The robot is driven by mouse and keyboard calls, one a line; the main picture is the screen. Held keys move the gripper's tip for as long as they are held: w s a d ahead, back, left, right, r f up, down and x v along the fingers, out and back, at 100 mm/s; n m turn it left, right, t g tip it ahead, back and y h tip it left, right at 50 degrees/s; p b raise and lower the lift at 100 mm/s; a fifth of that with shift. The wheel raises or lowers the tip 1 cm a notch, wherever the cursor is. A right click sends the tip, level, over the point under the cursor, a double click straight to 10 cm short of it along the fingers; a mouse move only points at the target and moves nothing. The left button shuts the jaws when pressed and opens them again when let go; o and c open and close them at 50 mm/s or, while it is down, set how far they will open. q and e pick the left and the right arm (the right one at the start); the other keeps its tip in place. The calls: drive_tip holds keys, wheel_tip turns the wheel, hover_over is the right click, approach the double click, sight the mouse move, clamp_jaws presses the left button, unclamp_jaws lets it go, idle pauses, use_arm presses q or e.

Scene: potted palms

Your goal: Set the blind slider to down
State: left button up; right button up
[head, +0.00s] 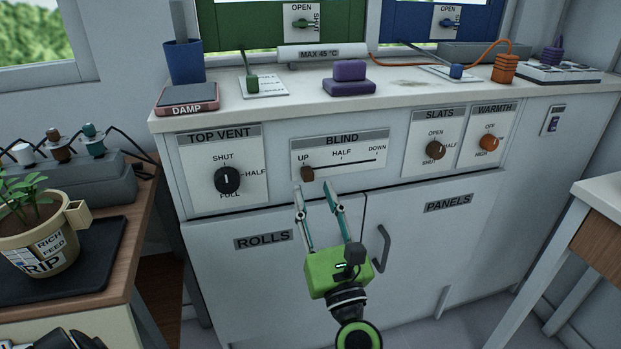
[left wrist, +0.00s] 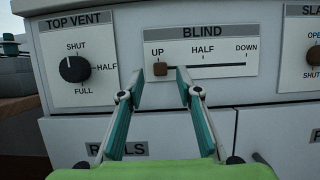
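The blind panel (head: 352,146) is a white plate with a horizontal slot marked UP, HALF and DOWN. Its brown slider knob (head: 307,174) is at the left end, under UP. My left gripper (head: 312,187) is open, with its fingertips just below the knob in the head view. In the left wrist view the knob (left wrist: 160,69) shows between the two spread fingertips (left wrist: 160,74). I cannot tell whether either finger touches it. My right gripper is not in view.
The top vent dial (head: 227,179) is left of the blind panel, and the slats (head: 435,149) and warmth (head: 488,142) dials are right. Below is a cupboard door handle (head: 382,248). A worktop (head: 420,88) with several objects overhangs the panels. The front along the slot is clear.

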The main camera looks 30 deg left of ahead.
sight(309, 178)
use_arm(q)
drive_tip(key=shift+x, duration=2.2)
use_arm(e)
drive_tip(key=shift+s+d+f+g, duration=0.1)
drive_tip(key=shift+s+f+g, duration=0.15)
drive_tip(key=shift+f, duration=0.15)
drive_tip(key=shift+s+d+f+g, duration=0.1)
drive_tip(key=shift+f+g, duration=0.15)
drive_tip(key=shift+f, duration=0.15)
use_arm(q)
drive_tip(key=shift+c, duration=0.4)
